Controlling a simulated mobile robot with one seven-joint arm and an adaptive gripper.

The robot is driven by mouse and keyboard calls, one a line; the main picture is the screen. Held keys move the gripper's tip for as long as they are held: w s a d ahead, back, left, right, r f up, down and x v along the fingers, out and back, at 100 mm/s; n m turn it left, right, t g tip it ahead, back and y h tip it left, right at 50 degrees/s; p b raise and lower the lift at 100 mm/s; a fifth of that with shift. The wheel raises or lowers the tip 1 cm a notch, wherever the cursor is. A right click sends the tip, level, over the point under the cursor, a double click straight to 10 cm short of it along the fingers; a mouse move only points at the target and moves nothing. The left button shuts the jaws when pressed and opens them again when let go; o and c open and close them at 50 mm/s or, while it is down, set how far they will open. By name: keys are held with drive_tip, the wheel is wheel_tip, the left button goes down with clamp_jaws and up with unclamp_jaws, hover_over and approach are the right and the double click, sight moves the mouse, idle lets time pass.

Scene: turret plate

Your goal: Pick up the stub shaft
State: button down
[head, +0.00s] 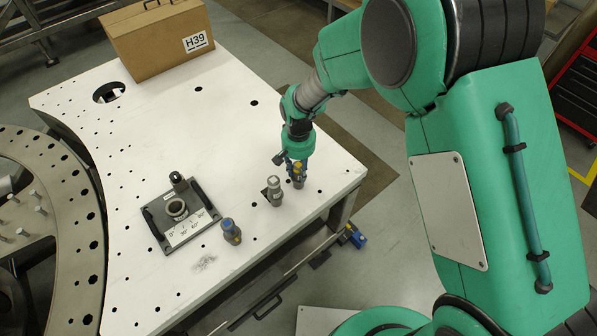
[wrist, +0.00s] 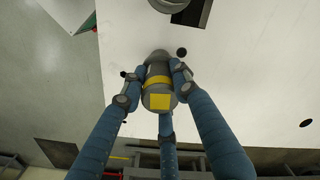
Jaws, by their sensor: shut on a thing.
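The stub shaft, a grey cylindrical part with a yellow band and a yellow square on its end, is between the fingers of my gripper (wrist: 158,82) in the wrist view. My gripper (head: 296,168) is shut on the shaft (wrist: 155,97), with blue segmented fingers around it. In the head view the shaft (head: 298,180) shows below the fingers near the white table's right edge. It looks about upright there. I cannot tell whether its lower end touches the table.
A silver cylindrical part (head: 275,190) stands just left of my gripper. A blue-topped part (head: 231,231) and a dark fixture with a ring (head: 150,217) are further left on the white table (head: 232,105). A cardboard box (head: 155,50) marked H39 stands at the back.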

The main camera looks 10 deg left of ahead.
sight(299, 166)
drive_tip(key=shift+r, duration=0.65)
drive_tip(key=shift+s+d+r, duration=0.1)
drive_tip(key=shift+s+r, duration=0.05)
drive_tip(key=shift+r, duration=0.4)
drive_tip(key=shift+s+d+r, duration=0.1)
drive_tip(key=shift+s+r, duration=0.05)
drive_tip(key=shift+r, duration=0.4)
drive_tip(key=s+d+r, duration=0.1)
drive_tip(key=s+d, duration=0.5)
drive_tip(key=s, duration=0.8)
drive_tip(key=shift+d+r+b, duration=0.2)
drive_tip(key=shift+b, duration=0.15)
drive_tip(key=shift+w, duration=0.15)
